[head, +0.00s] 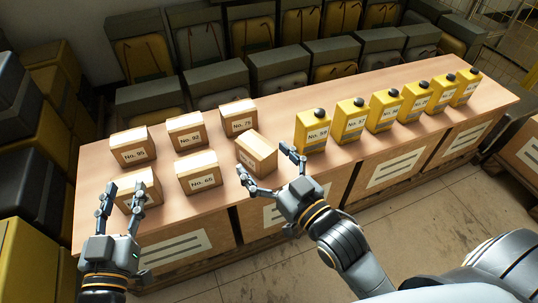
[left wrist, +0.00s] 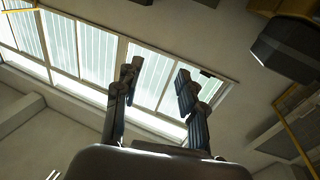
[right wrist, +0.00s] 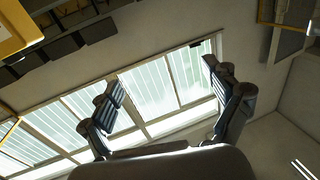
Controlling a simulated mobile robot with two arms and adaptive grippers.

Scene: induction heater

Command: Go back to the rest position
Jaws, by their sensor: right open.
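My left gripper (head: 122,192) is open and its fingers point up in the head view, in front of the front-left cardboard box (head: 145,187). The left wrist view shows its fingers (left wrist: 157,82) apart with nothing between them. My right gripper (head: 264,162) is open, at the table's front edge, with a turned cardboard box (head: 258,150) behind its fingertips. The right wrist view shows its fingers (right wrist: 162,80) apart with only windows behind. I cannot tell whether the right fingers touch the box.
A long wooden table (head: 340,168) carries several cardboard boxes on its left, such as No. 65 (head: 198,171), and a row of yellow canisters (head: 312,131) on its right. Dark and yellow cases (head: 280,70) stand behind. Bare floor (head: 440,205) lies in front.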

